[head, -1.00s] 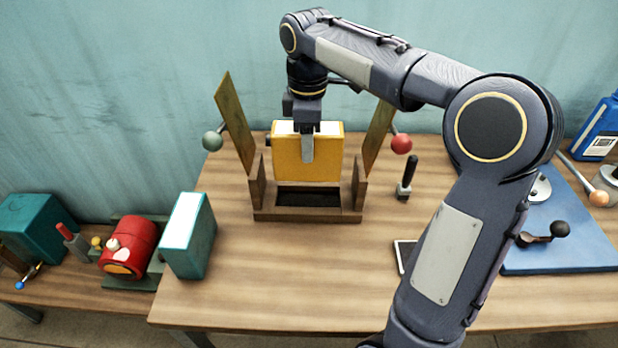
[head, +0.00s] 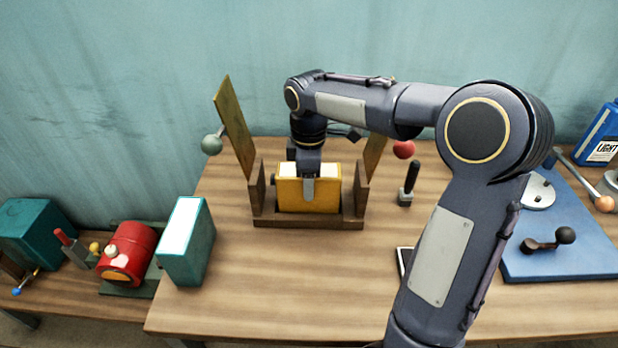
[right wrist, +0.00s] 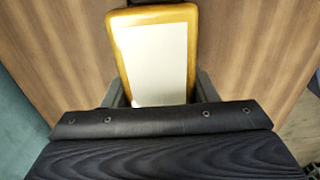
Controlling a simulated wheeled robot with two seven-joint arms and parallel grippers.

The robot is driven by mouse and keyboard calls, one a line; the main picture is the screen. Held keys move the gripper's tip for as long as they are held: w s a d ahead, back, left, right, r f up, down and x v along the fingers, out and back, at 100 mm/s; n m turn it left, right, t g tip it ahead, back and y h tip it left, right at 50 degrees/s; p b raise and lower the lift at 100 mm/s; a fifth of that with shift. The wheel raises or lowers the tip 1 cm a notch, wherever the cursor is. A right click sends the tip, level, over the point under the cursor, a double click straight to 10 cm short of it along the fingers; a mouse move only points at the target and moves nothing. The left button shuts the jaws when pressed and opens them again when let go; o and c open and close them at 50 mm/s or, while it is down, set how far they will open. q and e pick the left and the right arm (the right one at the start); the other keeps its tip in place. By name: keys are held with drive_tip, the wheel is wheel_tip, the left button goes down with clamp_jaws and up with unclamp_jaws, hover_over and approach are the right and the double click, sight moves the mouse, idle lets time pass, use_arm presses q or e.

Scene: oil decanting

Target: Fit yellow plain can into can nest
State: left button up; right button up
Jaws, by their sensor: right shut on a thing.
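The yellow plain can (head: 325,198) has a white top and stands upright, low between the side walls of the wooden can nest (head: 308,222). Its lower end is hidden behind the nest's front edge, so I cannot tell whether it touches the bottom. My right gripper (head: 308,188) comes down from above and is shut on the can, one finger lying on its front face. In the right wrist view, the can's pale top with yellow rim (right wrist: 152,55) shows between the fingers. My left gripper is not in view.
Tilted boards with a green ball (head: 212,144) and a red ball (head: 403,149) flank the nest. A black-handled tool (head: 408,184) stands to the right. A teal can (head: 187,243) stands at the table's left edge. A blue board (head: 570,240) lies at right.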

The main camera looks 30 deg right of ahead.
drive_tip(key=o, duration=1.5)
drive_tip(key=shift+f, duration=0.15)
